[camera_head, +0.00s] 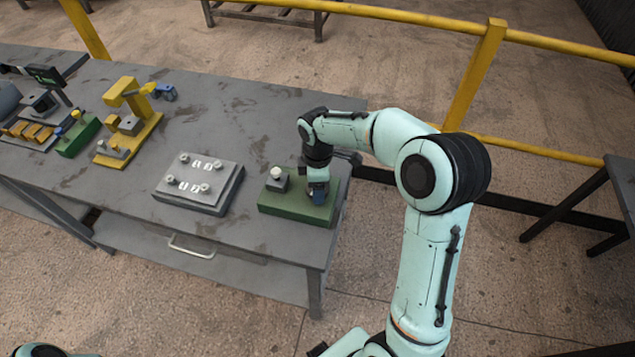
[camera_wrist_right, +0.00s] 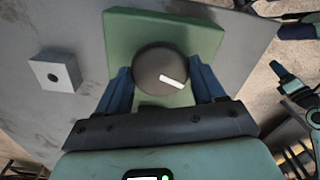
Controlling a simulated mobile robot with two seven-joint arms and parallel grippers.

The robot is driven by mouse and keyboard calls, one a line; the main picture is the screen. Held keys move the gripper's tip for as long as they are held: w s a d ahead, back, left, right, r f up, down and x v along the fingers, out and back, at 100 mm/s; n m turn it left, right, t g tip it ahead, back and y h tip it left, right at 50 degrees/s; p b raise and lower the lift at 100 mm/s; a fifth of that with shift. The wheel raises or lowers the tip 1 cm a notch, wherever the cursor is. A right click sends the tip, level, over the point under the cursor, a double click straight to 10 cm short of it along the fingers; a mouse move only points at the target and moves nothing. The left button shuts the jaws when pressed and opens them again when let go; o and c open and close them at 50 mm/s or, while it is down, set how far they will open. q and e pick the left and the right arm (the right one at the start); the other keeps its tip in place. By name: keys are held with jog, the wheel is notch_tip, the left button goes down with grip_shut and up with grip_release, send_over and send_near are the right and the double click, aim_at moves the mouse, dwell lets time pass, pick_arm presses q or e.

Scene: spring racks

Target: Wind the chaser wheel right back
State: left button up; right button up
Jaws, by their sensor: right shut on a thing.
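The wheel, a dark round knob (camera_wrist_right: 160,72) with a white mark, sits on a green base (camera_wrist_right: 198,27) in the right wrist view. The mark points to the lower right there. My right gripper (camera_wrist_right: 164,76) is shut on the wheel, with a blue finger on either side. In the head view my right gripper (camera_head: 318,190) reaches down over the right part of the green base (camera_head: 285,207) and hides the wheel. My left gripper is out of view.
A grey block (camera_head: 277,181) with a pale knob stands close to the gripper's left. A grey plate (camera_head: 197,183) with several posts lies further left on the table (camera_head: 255,120). A yellow stand (camera_head: 127,125) is beyond it. A yellow rail (camera_head: 400,15) runs behind.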

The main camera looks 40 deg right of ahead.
jog(key=o, duration=1)
jog(key=shift+o, duration=0.2)
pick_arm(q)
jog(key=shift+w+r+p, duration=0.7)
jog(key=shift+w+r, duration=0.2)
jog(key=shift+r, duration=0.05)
pick_arm(e)
notch_tip(320, 180, up, 14)
jog(key=shift+f, duration=0.25)
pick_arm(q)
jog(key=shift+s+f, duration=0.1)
